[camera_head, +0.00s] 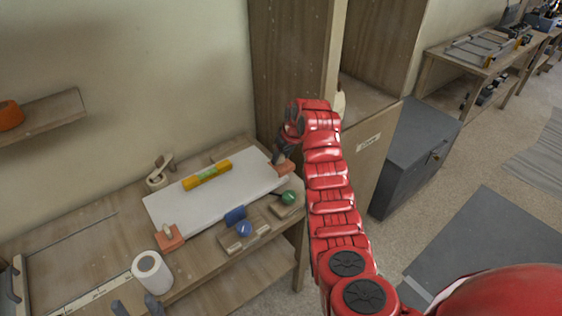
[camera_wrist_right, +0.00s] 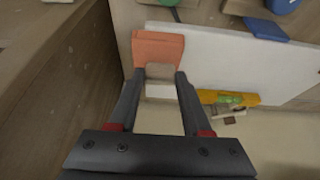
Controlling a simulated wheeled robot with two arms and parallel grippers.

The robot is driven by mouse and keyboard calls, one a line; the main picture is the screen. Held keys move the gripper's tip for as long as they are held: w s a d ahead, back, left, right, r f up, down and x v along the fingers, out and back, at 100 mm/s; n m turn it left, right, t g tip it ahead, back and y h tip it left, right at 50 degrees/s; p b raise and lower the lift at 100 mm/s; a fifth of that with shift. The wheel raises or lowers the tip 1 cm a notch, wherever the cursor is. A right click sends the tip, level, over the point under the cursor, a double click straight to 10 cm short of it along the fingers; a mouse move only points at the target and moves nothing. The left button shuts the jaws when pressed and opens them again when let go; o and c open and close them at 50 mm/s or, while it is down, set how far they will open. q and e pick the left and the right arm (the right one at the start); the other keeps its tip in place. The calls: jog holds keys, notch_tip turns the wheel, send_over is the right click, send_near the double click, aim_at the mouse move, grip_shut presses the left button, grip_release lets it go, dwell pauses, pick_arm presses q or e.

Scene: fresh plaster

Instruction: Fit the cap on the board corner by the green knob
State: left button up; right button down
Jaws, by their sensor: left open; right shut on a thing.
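The white board (camera_head: 205,205) lies on the workbench. An orange cap (camera_head: 283,169) is at its right end, behind the green knob (camera_head: 289,197). My right gripper (camera_head: 283,155) is shut on this cap from above. In the right wrist view, its fingers (camera_wrist_right: 159,74) grip a tan block on the orange cap (camera_wrist_right: 158,46), which overlaps the end of the board (camera_wrist_right: 230,52). I cannot tell whether the cap is fully seated. Another orange cap (camera_head: 168,239) is at the board's near left corner. My left gripper (camera_head: 136,306) is open at the bottom edge, only its fingertips showing.
A yellow level (camera_head: 207,175) lies on the board. A blue knob (camera_head: 244,229), a blue block (camera_head: 235,215) and a white roll (camera_head: 152,272) are along the bench front. A tall wooden cabinet (camera_head: 285,70) stands close behind my right gripper.

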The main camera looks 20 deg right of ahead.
aim_at(281, 165)
jog(key=shift+w+f, duration=0.2)
jog(key=shift+w, duration=0.2)
notch_tip(281, 165, down, 3)
jog(key=p, duration=0.3)
jog(key=shift+f+b, duration=0.9)
jog(key=shift+c, duration=1.7)
grip_release()
jog(key=shift+r, duration=0.1)
